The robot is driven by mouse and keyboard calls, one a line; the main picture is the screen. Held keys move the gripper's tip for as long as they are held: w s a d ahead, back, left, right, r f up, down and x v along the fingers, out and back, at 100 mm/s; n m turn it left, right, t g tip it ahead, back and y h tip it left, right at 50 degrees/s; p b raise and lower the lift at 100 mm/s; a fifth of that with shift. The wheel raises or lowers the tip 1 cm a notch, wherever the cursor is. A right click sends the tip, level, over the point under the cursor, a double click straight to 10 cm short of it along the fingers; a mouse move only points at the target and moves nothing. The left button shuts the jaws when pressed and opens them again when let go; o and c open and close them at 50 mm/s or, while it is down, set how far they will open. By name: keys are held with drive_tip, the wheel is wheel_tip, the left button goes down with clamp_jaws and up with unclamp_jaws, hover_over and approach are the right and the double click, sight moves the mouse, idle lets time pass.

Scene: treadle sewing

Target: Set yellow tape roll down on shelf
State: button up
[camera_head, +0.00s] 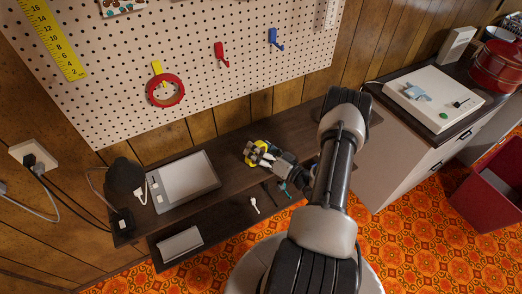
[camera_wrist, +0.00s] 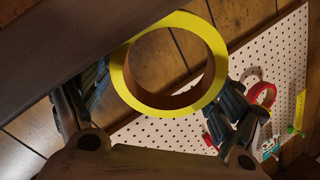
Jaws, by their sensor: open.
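The yellow tape roll (camera_head: 250,158) is at the dark wooden shelf (camera_head: 221,145) below the pegboard, partly hidden by my gripper (camera_head: 263,154). In the wrist view the yellow tape roll (camera_wrist: 119,80) shows as a wide ring with a brown inner side, between the two fingers of my gripper (camera_wrist: 165,90). The fingers are spread apart, one on each side of it. The dark board (camera_wrist: 80,45) at upper left of the wrist view lies right by the roll. I cannot tell whether the roll touches the fingers or rests fully on the shelf.
A red tape roll (camera_head: 154,98) hangs on the pegboard (camera_head: 110,105), near a red hook (camera_head: 221,56) and a blue hook (camera_head: 274,38). A grey tablet-like device (camera_head: 184,181) and a dark rounded object (camera_head: 124,176) stand left on the shelf. A lower shelf holds small items.

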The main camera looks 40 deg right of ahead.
drive_tip(key=s+d, duration=0.1)
drive_tip(key=s, duration=1.1)
drive_tip(key=shift+d, duration=0.15)
